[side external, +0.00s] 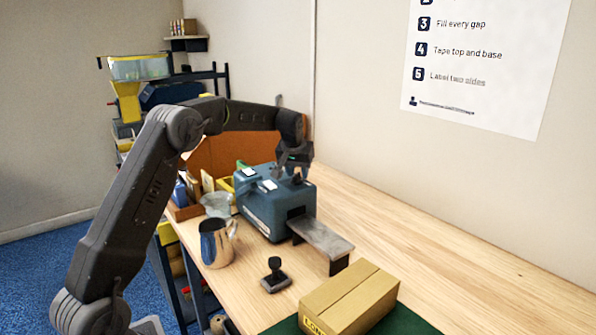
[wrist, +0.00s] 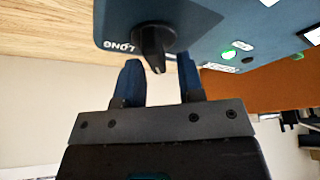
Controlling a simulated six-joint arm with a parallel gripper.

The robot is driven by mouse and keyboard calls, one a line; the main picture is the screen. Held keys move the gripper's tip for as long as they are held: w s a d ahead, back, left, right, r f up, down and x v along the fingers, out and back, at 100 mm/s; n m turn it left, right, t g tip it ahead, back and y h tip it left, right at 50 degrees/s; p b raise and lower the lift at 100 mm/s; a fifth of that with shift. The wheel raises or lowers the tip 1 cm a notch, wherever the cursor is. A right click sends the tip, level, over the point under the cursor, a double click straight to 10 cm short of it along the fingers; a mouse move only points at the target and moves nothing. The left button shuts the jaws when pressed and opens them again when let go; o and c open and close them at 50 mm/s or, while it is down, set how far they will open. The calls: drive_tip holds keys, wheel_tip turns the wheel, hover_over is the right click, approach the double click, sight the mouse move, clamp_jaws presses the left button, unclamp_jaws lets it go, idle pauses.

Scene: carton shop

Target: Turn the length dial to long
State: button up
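The length dial (wrist: 155,42) is a black knob on the blue machine (wrist: 200,20); in the wrist view it is at the top centre. White lettering "LONG" (wrist: 119,46) is printed to its left in that view. The knob's narrow end points down in the picture, not at the lettering. My gripper (wrist: 160,75) is open, its two dark blue fingers apart on either side of the knob's lower end. Contact with the knob cannot be told. In the side view my gripper (side external: 293,160) is over the top of the blue machine (side external: 262,215).
A green light (wrist: 229,55) and white labels are near the dial. A metal chute (side external: 322,240) extends from the machine. A metal jug (side external: 214,243), a black stamp (side external: 275,275) and a carton (side external: 350,300) stand nearer. The wooden bench (side external: 430,260) is clear at right.

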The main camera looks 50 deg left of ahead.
drive_tip(key=shift+f, duration=0.1)
clamp_jaws()
drive_tip(key=shift+d+m, duration=0.1)
drive_tip(key=shift+m, duration=0.3)
drive_tip(key=m, duration=0.1)
drive_tip(key=m+h, duration=0.1)
drive_tip(key=shift+d+f+m+h, duration=0.2)
drive_tip(key=shift+m+h, duration=0.1)
drive_tip(key=shift+m, duration=0.1)
drive_tip(key=m, duration=0.1)
drive_tip(key=m+h, duration=0.1)
drive_tip(key=m, duration=0.2)
drive_tip(key=shift+d+m+t+h, duration=0.3)
drive_tip(key=shift+h, duration=0.1)
drive_tip(key=m, duration=0.2)
drive_tip(key=m+h, duration=0.1)
drive_tip(key=m, duration=0.1)
drive_tip(key=shift+d+m+h, duration=0.3)
drive_tip(key=shift+d, duration=0.05)
drive_tip(key=shift+s+d+m+g+h, duration=0.1)
drive_tip(key=shift+m+g+h, duration=0.2)
drive_tip(key=shift+m, duration=0.5)
drive_tip(key=shift+s+d+m+g+h, duration=0.15)
drive_tip(key=shift+m+g, duration=0.25)
drive_tip(key=shift+m, duration=0.4)
drive_tip(key=shift+a, duration=0.1)
